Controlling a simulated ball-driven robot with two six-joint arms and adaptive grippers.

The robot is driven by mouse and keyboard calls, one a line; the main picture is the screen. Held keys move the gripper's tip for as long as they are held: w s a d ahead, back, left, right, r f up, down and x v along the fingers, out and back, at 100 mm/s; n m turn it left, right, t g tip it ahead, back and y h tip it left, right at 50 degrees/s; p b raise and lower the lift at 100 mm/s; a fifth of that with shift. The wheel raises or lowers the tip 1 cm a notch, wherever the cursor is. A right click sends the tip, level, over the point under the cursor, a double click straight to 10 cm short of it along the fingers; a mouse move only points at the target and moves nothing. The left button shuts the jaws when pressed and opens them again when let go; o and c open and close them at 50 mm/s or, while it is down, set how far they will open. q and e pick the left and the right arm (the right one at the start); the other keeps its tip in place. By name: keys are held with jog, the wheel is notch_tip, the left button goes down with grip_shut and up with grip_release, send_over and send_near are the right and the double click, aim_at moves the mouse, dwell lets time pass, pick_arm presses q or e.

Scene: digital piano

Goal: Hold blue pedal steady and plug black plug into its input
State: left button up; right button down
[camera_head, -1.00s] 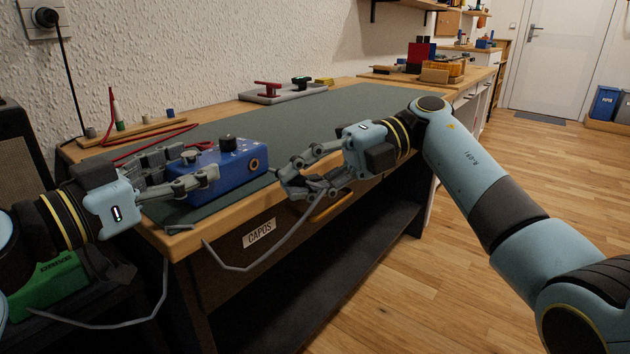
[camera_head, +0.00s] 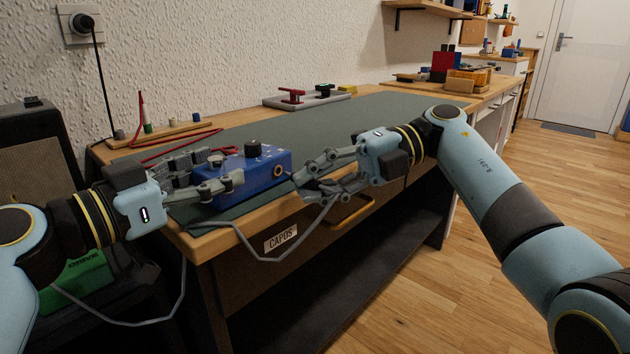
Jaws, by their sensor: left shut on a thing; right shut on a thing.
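The blue pedal (camera_head: 262,182) sits on the dark mat near the bench's front edge, with a black knob on top and a round input socket (camera_head: 277,171) on its right side. My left gripper (camera_head: 212,182) is shut on the pedal's left part, one finger along its front face. My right gripper (camera_head: 297,178) is just right of the socket, shut on the black plug. The plug is mostly hidden by the fingers, and I cannot tell whether its tip touches the socket. A grey cable (camera_head: 266,259) hangs from the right gripper below the bench edge.
The workbench mat (camera_head: 360,118) is clear behind the pedal. A wooden rack with a red cable (camera_head: 165,134) lies at the back left. A grey board with a red part (camera_head: 300,98) stands at the back. A dark amplifier (camera_head: 30,140) stands at the left.

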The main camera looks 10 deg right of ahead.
jog(key=shift+w+a, duration=0.95)
jog(key=shift+w, duration=0.1)
dwell(0.4)
jog(key=c, duration=1.4)
grip_release()
jog(key=shift+o, duration=0.2)
jog(key=shift+d, duration=0.1)
jog(key=shift+v, duration=2.45)
jog(key=v, duration=1.2)
